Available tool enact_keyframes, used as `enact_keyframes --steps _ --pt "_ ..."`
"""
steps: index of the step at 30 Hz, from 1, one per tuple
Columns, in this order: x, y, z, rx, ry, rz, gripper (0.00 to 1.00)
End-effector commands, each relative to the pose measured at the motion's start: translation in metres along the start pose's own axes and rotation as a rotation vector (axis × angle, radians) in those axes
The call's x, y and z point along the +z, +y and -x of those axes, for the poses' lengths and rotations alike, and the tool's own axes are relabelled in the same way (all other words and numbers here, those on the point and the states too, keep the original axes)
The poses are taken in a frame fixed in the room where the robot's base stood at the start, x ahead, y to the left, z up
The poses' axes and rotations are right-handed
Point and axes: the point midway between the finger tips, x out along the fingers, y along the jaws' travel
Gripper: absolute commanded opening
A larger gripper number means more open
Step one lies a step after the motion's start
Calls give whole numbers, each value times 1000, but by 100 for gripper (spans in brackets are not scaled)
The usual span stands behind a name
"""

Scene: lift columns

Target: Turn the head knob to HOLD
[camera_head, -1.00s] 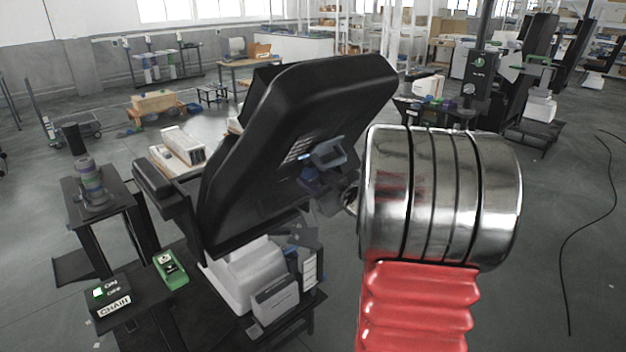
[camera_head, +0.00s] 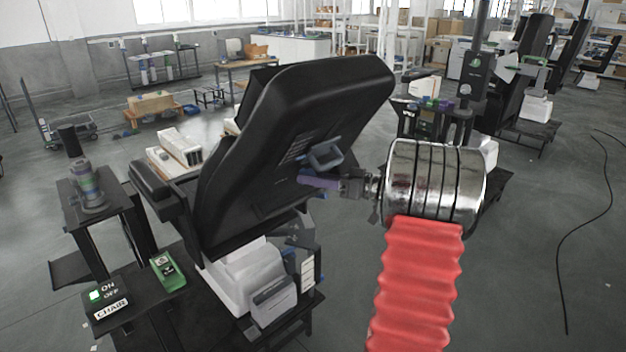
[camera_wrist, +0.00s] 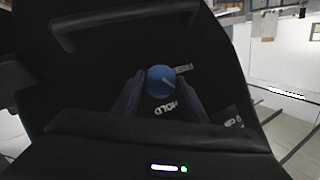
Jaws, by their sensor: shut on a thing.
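The head knob (camera_wrist: 158,76) is round and blue, on the dark back of the black chair (camera_head: 299,120). In the wrist view, the word FREE (camera_wrist: 183,69) is right of the knob and HOLD (camera_wrist: 182,108) is below right. A pale line on the knob appears to point lower right, between the two words. My gripper (camera_wrist: 157,90) has one dark finger on each side of the knob and is shut on it. In the head view, my gripper (camera_head: 320,182) reaches the chair back from the right, and the knob is hidden there.
A stand at lower left carries a lit ON/OFF switch box labelled CHAIR (camera_head: 106,298) and a green box (camera_head: 167,271). Open floor lies to the right.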

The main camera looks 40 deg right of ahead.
Motion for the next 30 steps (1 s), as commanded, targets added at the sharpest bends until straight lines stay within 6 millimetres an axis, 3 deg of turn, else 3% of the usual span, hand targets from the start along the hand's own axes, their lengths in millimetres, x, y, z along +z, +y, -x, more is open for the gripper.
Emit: enact_keyframes --steps 16,30 --pt "4 9 -2 -338 35 -333 16" --pt "3 10 -3 -434 49 -429 16"
